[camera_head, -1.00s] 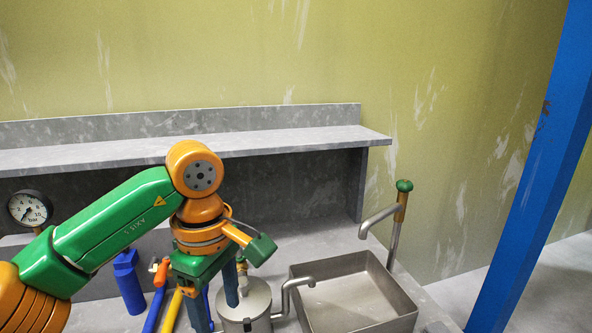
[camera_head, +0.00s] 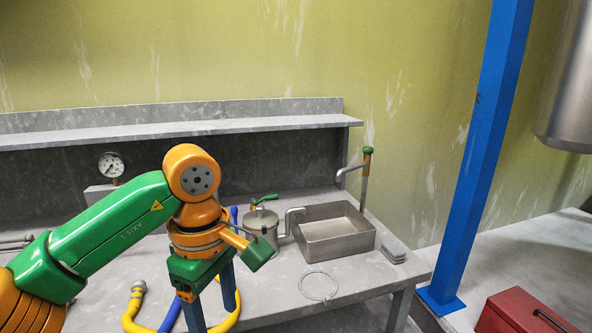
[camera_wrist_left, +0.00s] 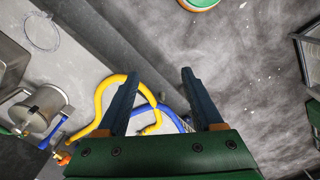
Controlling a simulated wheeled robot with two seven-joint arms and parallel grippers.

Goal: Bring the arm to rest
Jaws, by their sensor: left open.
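My left arm comes in from the left in the head view, bent at an orange and green joint, and its wrist points down. My left gripper (camera_head: 212,308) hangs in front of the bench, with its two dark blue fingers apart. In the left wrist view the gripper (camera_wrist_left: 160,76) is open, with nothing held between the fingers. Beyond the fingers, a yellow hose (camera_wrist_left: 103,97) and a blue hose (camera_wrist_left: 170,114) show, apparently lower down. My right gripper is in neither view.
The grey bench (camera_head: 290,270) carries a lidded metal pot (camera_head: 262,227), a steel basin (camera_head: 338,240) with a tap, a wire ring (camera_head: 318,286) and grey plates (camera_head: 393,250). A pressure gauge (camera_head: 111,165) stands behind. A blue post (camera_head: 480,150) and red box (camera_head: 525,312) are right.

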